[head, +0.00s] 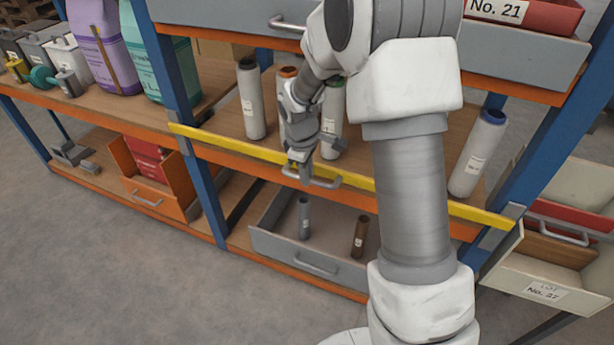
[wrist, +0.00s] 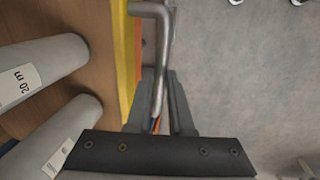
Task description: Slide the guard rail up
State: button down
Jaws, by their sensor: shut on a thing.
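The guard rail (head: 235,147) is a long yellow bar across the front of the middle shelf, with a grey bent handle (head: 325,182) at its middle. It lies low, along the shelf's front edge. My gripper (head: 303,168) is at the left end of this handle. In the wrist view the handle (wrist: 157,60) runs down between the fingers of my gripper (wrist: 160,115), which is shut on it. The yellow rail (wrist: 125,50) shows just left of the handle. My arm hides part of the rail in the head view.
Behind the rail stand several grey rolls (head: 251,100), with another (head: 478,155) leaning at the right. Below is an open grey drawer (head: 300,258) holding two tubes. Blue posts (head: 205,175) flank the bay. A grey drawer (head: 230,15) is above. Open floor lies in front.

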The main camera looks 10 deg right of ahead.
jog(key=shift+w+r, duration=0.1)
jog(key=shift+r, duration=0.6)
jog(key=c, duration=1)
grip_release()
jog(key=shift+r, duration=0.1)
jog(key=shift+o, duration=1)
notch_tip(320, 180, up, 17)
jog(key=s+a+p, duration=0.2)
jog(key=p, duration=0.2)
jog(key=shift+s+p, duration=0.4)
